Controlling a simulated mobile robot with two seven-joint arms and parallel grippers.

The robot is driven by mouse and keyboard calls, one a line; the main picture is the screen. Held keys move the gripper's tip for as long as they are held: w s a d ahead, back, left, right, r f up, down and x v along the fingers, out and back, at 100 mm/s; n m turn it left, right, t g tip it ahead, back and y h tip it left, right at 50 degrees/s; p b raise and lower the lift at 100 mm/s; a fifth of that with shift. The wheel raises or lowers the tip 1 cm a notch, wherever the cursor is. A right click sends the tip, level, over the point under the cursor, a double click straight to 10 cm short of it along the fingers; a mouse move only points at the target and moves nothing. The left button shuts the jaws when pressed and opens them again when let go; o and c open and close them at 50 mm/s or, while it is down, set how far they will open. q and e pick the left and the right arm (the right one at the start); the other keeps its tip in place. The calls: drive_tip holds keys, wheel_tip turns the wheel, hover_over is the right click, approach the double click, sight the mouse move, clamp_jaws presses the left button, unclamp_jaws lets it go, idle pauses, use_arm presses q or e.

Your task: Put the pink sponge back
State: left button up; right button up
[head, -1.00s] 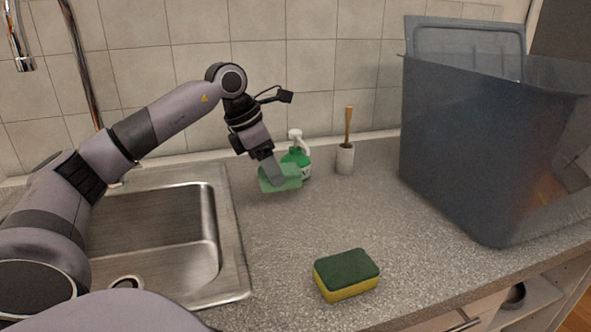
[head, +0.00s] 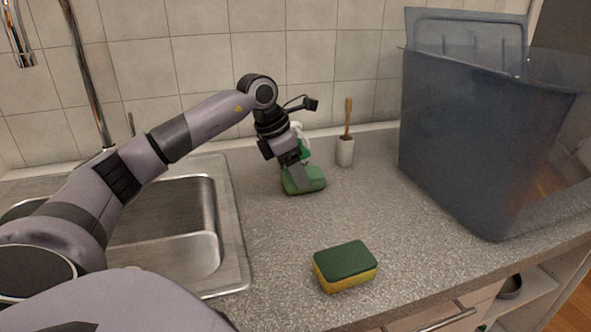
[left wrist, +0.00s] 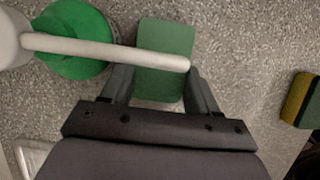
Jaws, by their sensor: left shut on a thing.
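No pink sponge shows in these frames. My left gripper (head: 301,179) is shut on a green sponge (head: 315,181), low over the counter behind the yellow-and-green sponge. In the left wrist view the green sponge (left wrist: 164,78) sits between the two fingers (left wrist: 162,90); whether it touches the counter I cannot tell. A yellow-and-green sponge (head: 345,268) lies free on the counter nearer to me, and it shows at the right edge of the left wrist view (left wrist: 300,99). My right gripper is out of view.
A green spray bottle (head: 304,150) stands close behind the gripper; its white nozzle crosses the left wrist view (left wrist: 110,50). A white cup with a brush (head: 345,152) stands to the right. A steel sink (head: 236,230) is left, a large grey bin (head: 460,140) right. The counter middle is clear.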

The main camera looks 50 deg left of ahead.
use_arm(q)
drive_tip(key=shift+f, duration=0.1)
drive_tip(key=o, duration=0.6)
drive_tip(key=shift+o, duration=0.2)
drive_tip(key=p+v, duration=0.1)
drive_tip(key=v, duration=1.1)
